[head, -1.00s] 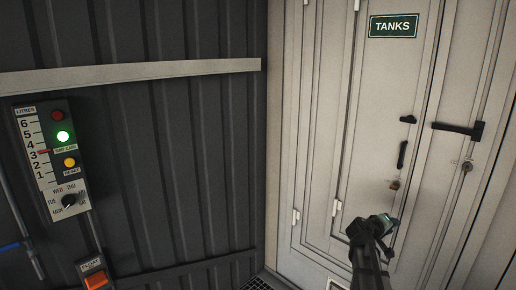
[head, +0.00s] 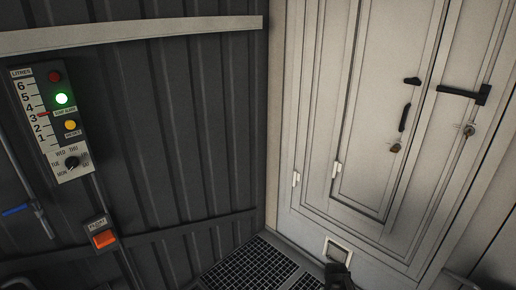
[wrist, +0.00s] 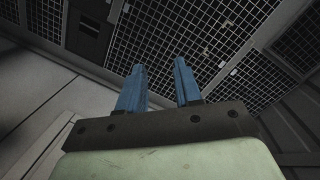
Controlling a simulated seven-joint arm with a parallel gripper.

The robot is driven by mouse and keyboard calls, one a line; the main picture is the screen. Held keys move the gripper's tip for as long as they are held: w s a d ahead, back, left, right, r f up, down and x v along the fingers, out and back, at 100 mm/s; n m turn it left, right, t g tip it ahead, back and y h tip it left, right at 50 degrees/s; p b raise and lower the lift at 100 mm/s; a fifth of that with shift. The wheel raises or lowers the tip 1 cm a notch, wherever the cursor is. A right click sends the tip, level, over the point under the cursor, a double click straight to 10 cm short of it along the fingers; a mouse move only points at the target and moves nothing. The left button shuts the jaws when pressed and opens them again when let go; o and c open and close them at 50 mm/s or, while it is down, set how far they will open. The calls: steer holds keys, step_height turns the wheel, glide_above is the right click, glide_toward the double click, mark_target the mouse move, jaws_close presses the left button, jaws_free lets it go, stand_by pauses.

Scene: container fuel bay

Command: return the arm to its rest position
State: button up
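In the wrist view my gripper (wrist: 160,84) shows two blue fingers standing apart, with a clear gap and nothing between them. Behind the fingers are dark floor grating (wrist: 215,35) and part of a pale panel. In the head view only a small dark part of my arm shows at the bottom edge, in front of the pale cabinet's lower part. My gripper's fingers cannot be made out there.
A pale cabinet (head: 310,120) with black handles (head: 463,93) and a keyed lock (head: 469,130) stands at right. A litres gauge panel (head: 50,125) and an orange switch (head: 104,238) are on the dark corrugated wall. Floor grating (head: 250,262) lies at bottom centre.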

steer(key=s+a+f+g, duration=0.2)
steer(key=s+f, duration=0.3)
steer(key=s, duration=0.4)
steer(key=s+a+f+n+g, duration=0.1)
steer(key=s+a+f, duration=0.3)
steer(key=s, duration=0.4)
steer(key=s+a+f+g+y, duration=0.1)
steer(key=s+a+f+g, duration=0.1)
steer(key=s+f, duration=0.4)
steer(key=s+a, duration=0.1)
steer(key=s, duration=0.2)
steer(key=shift+s+a+g, duration=0.25)
steer(key=shift+s+g, duration=0.05)
steer(key=shift+s, duration=0.05)
steer(key=shift+d+r, duration=0.1)
stand_by(0.4)
